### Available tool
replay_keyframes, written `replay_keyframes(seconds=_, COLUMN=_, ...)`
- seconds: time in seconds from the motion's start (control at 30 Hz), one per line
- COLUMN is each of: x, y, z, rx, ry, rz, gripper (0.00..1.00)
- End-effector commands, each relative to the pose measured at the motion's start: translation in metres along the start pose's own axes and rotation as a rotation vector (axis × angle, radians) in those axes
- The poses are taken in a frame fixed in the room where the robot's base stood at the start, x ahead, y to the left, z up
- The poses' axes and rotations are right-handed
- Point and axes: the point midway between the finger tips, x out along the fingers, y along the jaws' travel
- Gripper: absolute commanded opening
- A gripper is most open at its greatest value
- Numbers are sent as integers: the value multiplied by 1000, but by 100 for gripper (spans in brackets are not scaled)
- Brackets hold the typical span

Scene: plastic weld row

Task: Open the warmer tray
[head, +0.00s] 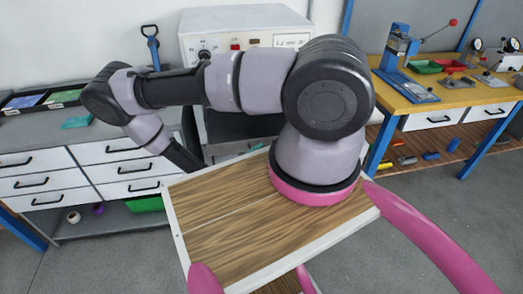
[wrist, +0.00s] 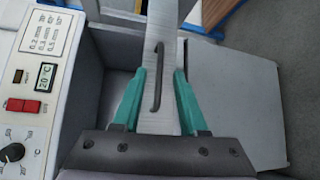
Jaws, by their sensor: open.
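The warmer (head: 245,38) is a pale box with a control panel, standing on the bench behind my arm in the head view. Its panel (wrist: 37,90) fills the left of the wrist view. A pale strip that looks like the tray front (wrist: 170,45) runs down the middle of the wrist view and bears a dark bar handle (wrist: 157,75). My gripper (wrist: 160,72) is open, with one teal finger on each side of the handle. I cannot tell whether the fingers touch it. My arm hides much of the warmer's lower part in the head view.
A flat grey surface (wrist: 235,95) lies right of the strip in the wrist view. Drawers (head: 85,175) are below the bench at left. A yellow workbench (head: 450,93) with a press and red and green trays stands at right. Grey floor (head: 430,190) is open between.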

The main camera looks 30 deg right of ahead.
Motion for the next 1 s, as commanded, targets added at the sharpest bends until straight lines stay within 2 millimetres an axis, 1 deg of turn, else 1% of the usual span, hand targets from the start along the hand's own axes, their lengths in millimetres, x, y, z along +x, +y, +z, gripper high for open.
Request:
replay_keyframes(seconds=0.03, x=-12, y=0, z=-1, rx=2, ry=3, rz=-1, gripper=42)
replay_keyframes(seconds=0.2, x=-47, y=0, z=-1, rx=2, ry=4, rz=-1, gripper=42)
replay_keyframes(seconds=0.3, x=-62, y=0, z=-1, rx=2, ry=3, rz=0, gripper=42)
replay_keyframes(seconds=0.4, x=-73, y=0, z=-1, rx=2, ry=2, rz=0, gripper=42)
replay_keyframes(seconds=0.57, x=-80, y=0, z=0, rx=1, ry=1, rz=0, gripper=42)
replay_keyframes(seconds=1.0, x=-80, y=0, z=-1, rx=2, ry=-1, rz=0, gripper=42)
